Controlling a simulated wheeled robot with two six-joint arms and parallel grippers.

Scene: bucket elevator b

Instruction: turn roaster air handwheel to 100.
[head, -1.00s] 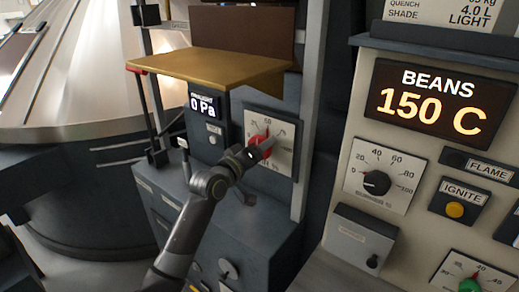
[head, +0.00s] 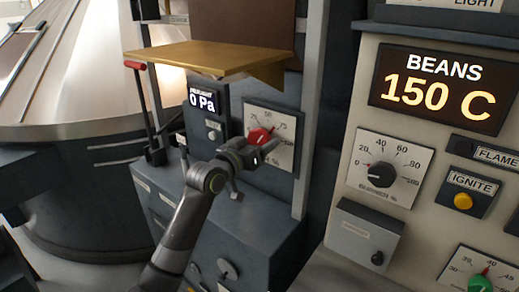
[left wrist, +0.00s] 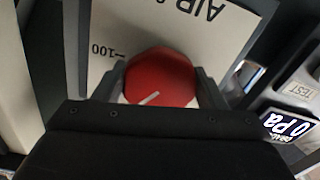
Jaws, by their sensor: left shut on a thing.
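The roaster air handwheel is a red round knob (head: 260,136) on a white square dial plate (head: 286,124), on the dark cabinet left of the centre post. My left gripper (head: 266,149) is at the knob and partly hides it and the lower dial. In the left wrist view the red knob (left wrist: 160,76) sits between the two fingers (left wrist: 160,88), which are shut on it. A white line shows on the knob's near side. The "100" mark is on the plate to its left. The exact reading is hard to tell. My right gripper is out of view.
A brass-coloured shelf (head: 205,58) juts out above the dial. A draught display (head: 203,100) reads 0 Pa. A red-tipped lever (head: 136,66) stands at left. At right are the burner dial (head: 379,172), the ignite button (head: 463,201) and a beans display (head: 443,82) reading 150 C.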

